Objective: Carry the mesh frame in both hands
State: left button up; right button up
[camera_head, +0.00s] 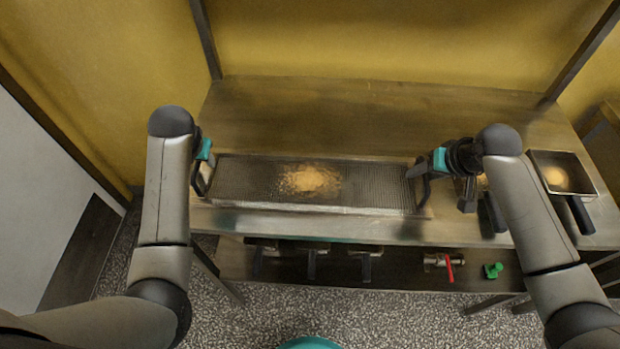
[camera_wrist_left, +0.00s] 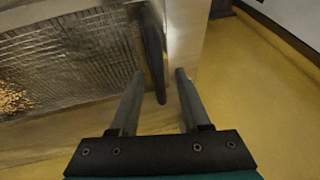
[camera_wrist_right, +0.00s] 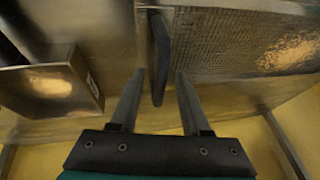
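The mesh frame (camera_head: 375,187) lies flat on the steel table, a long wire-mesh rectangle with a dark handle at each end. A patch of golden crumbs (camera_head: 310,180) lies at its middle. My left gripper (camera_head: 203,168) is at the left handle; in the left wrist view its fingers (camera_wrist_left: 160,73) are open, with the dark handle (camera_wrist_left: 153,45) between them. My right gripper (camera_head: 421,170) is at the right handle; in the right wrist view its fingers (camera_wrist_right: 160,73) are open, one on each side of the dark handle (camera_wrist_right: 159,55). Neither gripper visibly clamps its handle.
A square metal pan (camera_head: 561,172) with a dark handle stands at the table's right end. Dark-handled tools partly show beside my right arm. The lower shelf holds a red-handled valve (camera_head: 446,264) and a green object (camera_head: 492,270). The table behind the frame is clear.

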pick_arm(q)
grip_shut()
pick_arm(e)
grip_shut()
dwell(0.9)
